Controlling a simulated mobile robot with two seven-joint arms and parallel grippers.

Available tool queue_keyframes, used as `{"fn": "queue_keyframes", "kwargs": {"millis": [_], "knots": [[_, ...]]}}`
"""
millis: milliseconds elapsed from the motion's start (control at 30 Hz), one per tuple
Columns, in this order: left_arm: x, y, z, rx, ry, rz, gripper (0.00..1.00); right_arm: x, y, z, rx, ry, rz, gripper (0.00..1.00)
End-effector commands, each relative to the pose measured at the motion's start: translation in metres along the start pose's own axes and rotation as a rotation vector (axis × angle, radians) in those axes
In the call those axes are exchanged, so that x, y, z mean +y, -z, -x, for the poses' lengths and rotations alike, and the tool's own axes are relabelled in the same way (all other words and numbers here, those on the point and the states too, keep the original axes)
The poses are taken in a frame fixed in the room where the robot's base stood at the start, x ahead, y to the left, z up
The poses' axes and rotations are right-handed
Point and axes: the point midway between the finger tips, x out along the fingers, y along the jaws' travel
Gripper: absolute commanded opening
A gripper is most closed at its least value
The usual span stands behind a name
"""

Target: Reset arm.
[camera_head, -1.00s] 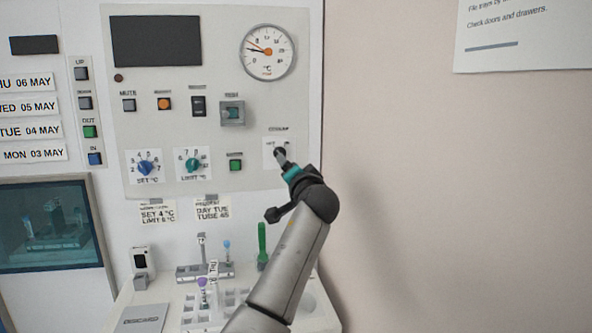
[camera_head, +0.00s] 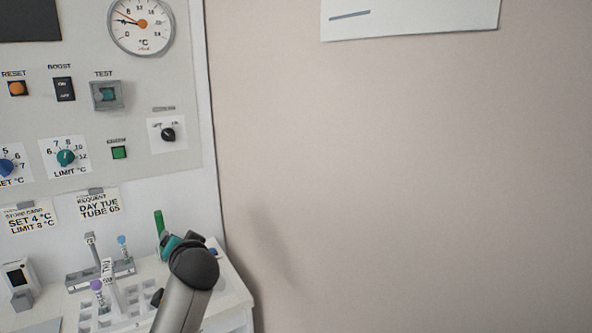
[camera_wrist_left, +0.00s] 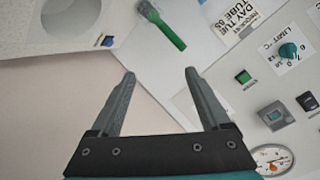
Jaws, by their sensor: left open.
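My left arm rises from the bottom of the head view, and its teal-banded left gripper (camera_head: 178,243) hangs over the white bench, its fingers mostly hidden by the wrist. In the left wrist view the left gripper (camera_wrist_left: 160,85) shows two dark fingers spread apart with nothing between them. The gripper is apart from the panel and from its black rotary switch (camera_head: 168,134). My right gripper is not in view.
A green-handled item (camera_head: 159,222) stands behind my gripper; it also shows in the left wrist view (camera_wrist_left: 165,28). A rack with tubes (camera_head: 100,272) and the bench (camera_head: 235,290) lie around it.

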Motion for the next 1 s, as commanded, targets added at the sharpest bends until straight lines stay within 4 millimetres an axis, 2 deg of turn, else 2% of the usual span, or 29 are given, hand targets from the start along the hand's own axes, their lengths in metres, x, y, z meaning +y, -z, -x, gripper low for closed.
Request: {"fn": "queue_keyframes", "kwargs": {"millis": [33, 200, 367, 500, 600, 700, 1000], "knots": [[0.015, -0.028, 0.008, -0.037, -0.042, 0.011, 0.8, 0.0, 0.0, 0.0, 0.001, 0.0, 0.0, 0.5], [0.054, -0.107, 0.043, -0.156, -0.183, 0.052, 0.8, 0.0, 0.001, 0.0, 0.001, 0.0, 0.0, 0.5], [0.085, -0.174, 0.091, -0.272, -0.32, 0.082, 0.8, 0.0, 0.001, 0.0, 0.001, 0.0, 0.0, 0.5], [0.103, -0.225, 0.142, -0.371, -0.44, 0.101, 0.8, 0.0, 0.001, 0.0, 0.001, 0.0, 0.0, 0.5], [0.111, -0.253, 0.178, -0.435, -0.517, 0.109, 0.8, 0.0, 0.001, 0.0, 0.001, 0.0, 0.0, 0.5], [0.116, -0.272, 0.207, -0.486, -0.578, 0.115, 0.8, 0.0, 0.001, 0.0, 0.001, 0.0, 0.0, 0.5], [0.119, -0.307, 0.277, -0.596, -0.713, 0.122, 0.8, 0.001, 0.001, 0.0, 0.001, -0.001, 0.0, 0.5]]}}
